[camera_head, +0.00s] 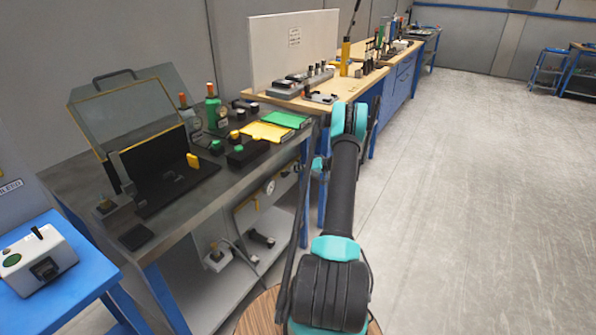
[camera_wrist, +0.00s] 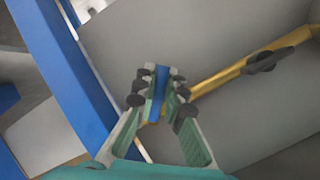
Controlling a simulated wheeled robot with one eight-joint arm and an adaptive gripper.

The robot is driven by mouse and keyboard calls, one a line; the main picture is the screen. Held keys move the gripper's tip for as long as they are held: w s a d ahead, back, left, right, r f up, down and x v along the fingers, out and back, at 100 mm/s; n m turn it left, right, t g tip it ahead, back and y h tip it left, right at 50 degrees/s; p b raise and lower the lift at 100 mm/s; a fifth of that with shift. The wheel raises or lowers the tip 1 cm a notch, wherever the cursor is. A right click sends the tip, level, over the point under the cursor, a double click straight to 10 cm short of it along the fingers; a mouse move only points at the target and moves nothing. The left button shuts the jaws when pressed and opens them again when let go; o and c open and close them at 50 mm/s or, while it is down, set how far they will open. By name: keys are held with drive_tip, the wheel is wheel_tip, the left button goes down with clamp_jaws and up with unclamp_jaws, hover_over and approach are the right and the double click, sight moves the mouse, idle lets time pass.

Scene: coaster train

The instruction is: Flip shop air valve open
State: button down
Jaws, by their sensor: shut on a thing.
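In the wrist view my gripper (camera_wrist: 160,92) is shut on a narrow blue lever (camera_wrist: 161,76), which looks like the air valve's handle. The lever stands between the fingertips, close to a yellow pipe (camera_wrist: 222,79). The valve body is mostly hidden by my fingers, so I cannot tell the lever's exact angle to the pipe. In the head view the arm hides most of the gripper and the lever.
A black fitting (camera_wrist: 272,61) sits on the pipe to the right of the lever. A blue frame post (camera_wrist: 65,90) runs down the left. In the head view a grey workbench (camera_head: 232,185) stands left of my arm, and open floor (camera_head: 480,190) lies to the right.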

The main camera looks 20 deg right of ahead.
drive_tip(key=shift+s+r+m, duration=0.1)
drive_tip(key=shift+m, duration=0.2)
idle(0.4)
drive_tip(key=c, duration=1.6)
unclamp_jaws()
